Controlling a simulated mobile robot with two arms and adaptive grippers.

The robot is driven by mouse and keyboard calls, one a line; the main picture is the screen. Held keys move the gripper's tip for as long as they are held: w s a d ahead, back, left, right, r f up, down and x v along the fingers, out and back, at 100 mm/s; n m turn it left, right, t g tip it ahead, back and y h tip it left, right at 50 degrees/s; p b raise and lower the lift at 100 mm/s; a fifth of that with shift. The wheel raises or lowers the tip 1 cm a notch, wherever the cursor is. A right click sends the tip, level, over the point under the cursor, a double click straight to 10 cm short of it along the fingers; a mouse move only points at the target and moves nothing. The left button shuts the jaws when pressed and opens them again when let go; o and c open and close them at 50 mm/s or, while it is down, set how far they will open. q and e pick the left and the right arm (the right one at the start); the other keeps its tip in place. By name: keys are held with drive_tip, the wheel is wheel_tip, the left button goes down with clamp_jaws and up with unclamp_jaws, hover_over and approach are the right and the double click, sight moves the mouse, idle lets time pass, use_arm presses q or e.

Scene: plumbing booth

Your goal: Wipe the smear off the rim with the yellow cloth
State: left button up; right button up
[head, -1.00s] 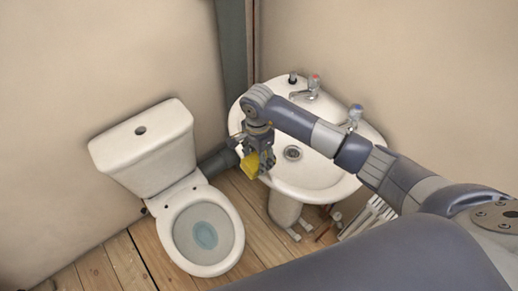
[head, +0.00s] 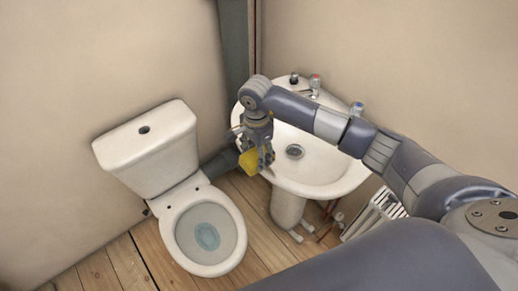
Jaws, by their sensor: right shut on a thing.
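The yellow cloth (head: 249,161) is held in my right gripper (head: 258,160), which is shut on it at the left front edge of the washbasin (head: 318,192). The cloth hangs close by the basin's rim; I cannot tell whether it touches. No smear can be made out on the basin rim or on the toilet rim (head: 172,232); my right gripper and arm hide part of the basin. My left gripper is not in view.
The toilet (head: 150,160) stands to the left, its bowl open with water in it. Taps (head: 315,84) rise at the back of the basin. A white slatted thing (head: 378,212) and pipes are at the lower right. Bare floorboards (head: 110,268) lie in front.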

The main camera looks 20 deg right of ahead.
drive_tip(key=shift+d+r, duration=0.15)
drive_tip(key=shift+r, duration=0.4)
drive_tip(key=shift+r+p, duration=0.5)
drive_tip(key=shift+r, duration=0.65)
drive_tip(key=shift+r+p, duration=0.5)
drive_tip(key=shift+r, duration=0.25)
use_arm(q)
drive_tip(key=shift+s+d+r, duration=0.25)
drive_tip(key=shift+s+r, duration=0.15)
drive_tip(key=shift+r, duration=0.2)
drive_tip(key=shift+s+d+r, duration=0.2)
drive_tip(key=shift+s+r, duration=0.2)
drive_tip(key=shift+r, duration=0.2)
use_arm(e)
drive_tip(key=shift+s+r, duration=0.1)
drive_tip(key=shift+r, duration=0.15)
